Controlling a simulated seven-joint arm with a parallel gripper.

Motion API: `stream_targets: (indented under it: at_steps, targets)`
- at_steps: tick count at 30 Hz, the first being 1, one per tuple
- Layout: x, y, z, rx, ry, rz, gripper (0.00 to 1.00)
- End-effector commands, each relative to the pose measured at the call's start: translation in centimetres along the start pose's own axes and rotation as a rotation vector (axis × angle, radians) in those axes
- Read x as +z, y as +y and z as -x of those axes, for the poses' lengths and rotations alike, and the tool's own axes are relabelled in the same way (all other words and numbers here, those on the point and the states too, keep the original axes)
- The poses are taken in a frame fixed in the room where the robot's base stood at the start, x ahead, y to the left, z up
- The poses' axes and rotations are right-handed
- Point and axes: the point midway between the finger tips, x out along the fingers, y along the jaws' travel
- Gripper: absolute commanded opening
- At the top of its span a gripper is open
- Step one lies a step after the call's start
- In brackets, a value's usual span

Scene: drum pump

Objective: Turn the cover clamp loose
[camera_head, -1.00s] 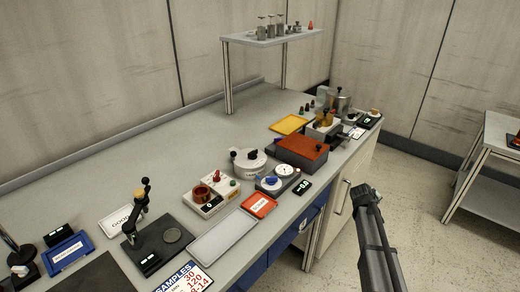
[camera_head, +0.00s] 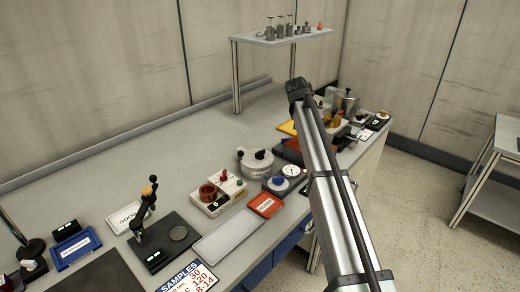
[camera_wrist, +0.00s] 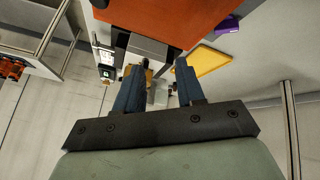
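A white round housing (camera_head: 250,167) stands mid-bench in the head view, with black knobs on its top and rim. I cannot tell which part, if any, is the cover clamp. My gripper (camera_wrist: 158,78) shows in the wrist view, its two blue-grey fingers apart and nothing visibly held between them. A grey block (camera_wrist: 146,47) and small parts on the bench lie beyond the fingertips. The red-orange box (camera_wrist: 165,18) is at the top of that view. In the head view my arm hides the gripper and most of this box.
A yellow tray (camera_wrist: 213,60) and a purple item (camera_wrist: 228,25) lie to the right in the wrist view. In the head view, a gauge unit (camera_head: 289,171), a red tray (camera_head: 265,205) and a control box (camera_head: 217,193) crowd the white housing. A raised shelf (camera_head: 282,37) stands behind.

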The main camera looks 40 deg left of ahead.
Motion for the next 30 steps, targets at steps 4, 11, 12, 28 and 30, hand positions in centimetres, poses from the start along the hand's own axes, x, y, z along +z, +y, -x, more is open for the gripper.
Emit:
stream_targets:
  at_steps: [4, 11, 12, 28, 30]
  targets:
    - [0.6, -6.5, 4.1, -0.092, -0.215, -0.252, 0.38]
    - [2.5, -12.8, 10.3, -0.115, -0.495, -0.492, 0.38]
    - [2.7, -13.4, 11.1, -0.112, -0.527, -0.514, 0.38]
    - [5.8, -15.6, 9.1, -0.096, -0.602, -0.567, 0.38]
    - [6.5, -15.9, 8.1, -0.097, -0.601, -0.567, 0.38]
